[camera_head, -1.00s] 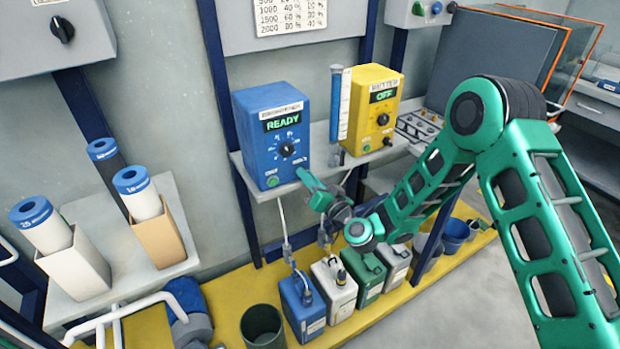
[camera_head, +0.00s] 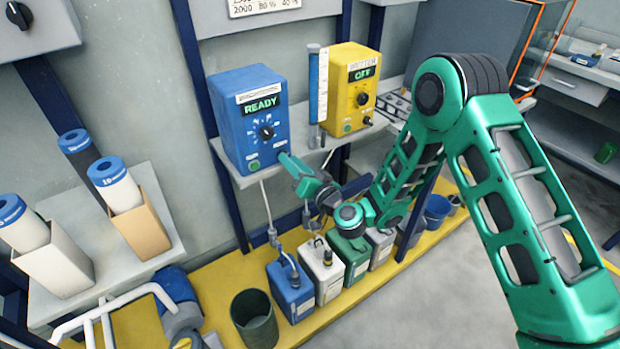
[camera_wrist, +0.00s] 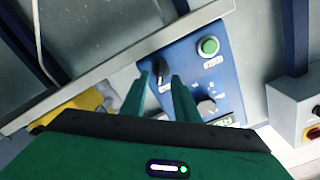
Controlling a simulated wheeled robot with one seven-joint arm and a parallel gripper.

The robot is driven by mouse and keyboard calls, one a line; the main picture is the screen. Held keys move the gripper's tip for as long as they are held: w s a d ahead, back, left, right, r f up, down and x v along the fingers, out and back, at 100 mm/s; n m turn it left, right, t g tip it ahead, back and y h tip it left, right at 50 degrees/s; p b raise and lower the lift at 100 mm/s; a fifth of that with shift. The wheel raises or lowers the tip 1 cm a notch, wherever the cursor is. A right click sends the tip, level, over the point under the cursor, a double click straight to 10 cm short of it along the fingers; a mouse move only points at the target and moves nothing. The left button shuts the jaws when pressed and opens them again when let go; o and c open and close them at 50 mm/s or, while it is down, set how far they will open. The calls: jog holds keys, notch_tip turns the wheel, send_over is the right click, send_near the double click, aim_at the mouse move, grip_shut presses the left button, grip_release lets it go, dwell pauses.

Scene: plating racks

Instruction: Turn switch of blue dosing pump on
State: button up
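The blue dosing pump (camera_head: 236,140) stands on the shelf, its display reading READY. Its face has a black dial (camera_head: 266,132) in the middle and a green button (camera_head: 253,165) low on the left. In the wrist view the blue face shows turned round, with the green button (camera_wrist: 208,46) and a black switch (camera_wrist: 160,68). My gripper (camera_head: 285,160) is at the lower right corner of the pump and hides the switch in the head view. In the wrist view the fingers of my gripper (camera_wrist: 163,80) are apart, with the switch showing between their tips. Contact cannot be told.
Below are a blue canister (camera_head: 292,298), a white canister (camera_head: 325,285) and a green one (camera_head: 352,262) on a yellow platform. My arm passes close above these.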

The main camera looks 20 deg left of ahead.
jog(key=v, duration=0.8)
jog(key=shift+d, duration=0.35)
dwell(0.7)
dwell(0.4)
